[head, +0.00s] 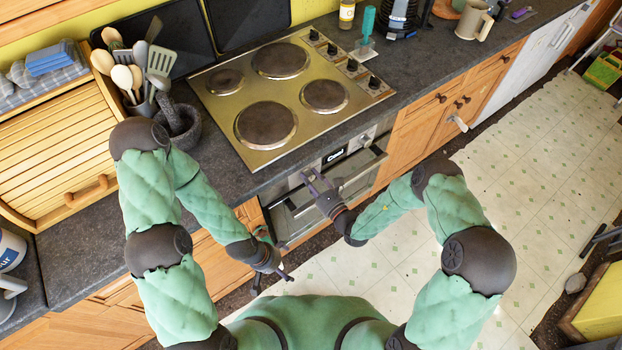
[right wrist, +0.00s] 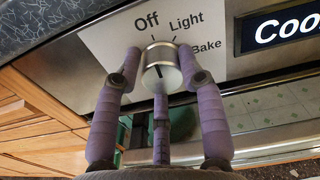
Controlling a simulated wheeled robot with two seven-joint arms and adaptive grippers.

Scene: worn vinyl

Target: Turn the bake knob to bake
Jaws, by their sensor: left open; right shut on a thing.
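The bake knob (right wrist: 162,72) is a round metal knob on the oven's pale control panel, with Off, Light and Bake printed around its upper side. A dark line on its face stands near upright, roughly toward Off. My right gripper (right wrist: 160,82) has its purple fingers on both sides of the knob and is shut on it, with another finger below. In the head view my right gripper (head: 316,186) is at the oven front, and the knob is hidden there. My left gripper (head: 268,271) is open and empty, low in front of the counter.
A display (right wrist: 288,27) sits right of the knob labels. The steel oven front (head: 357,172) is below the hob (head: 290,90). A utensil pot (head: 140,106) and a dark mortar (head: 182,127) stand left of the hob.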

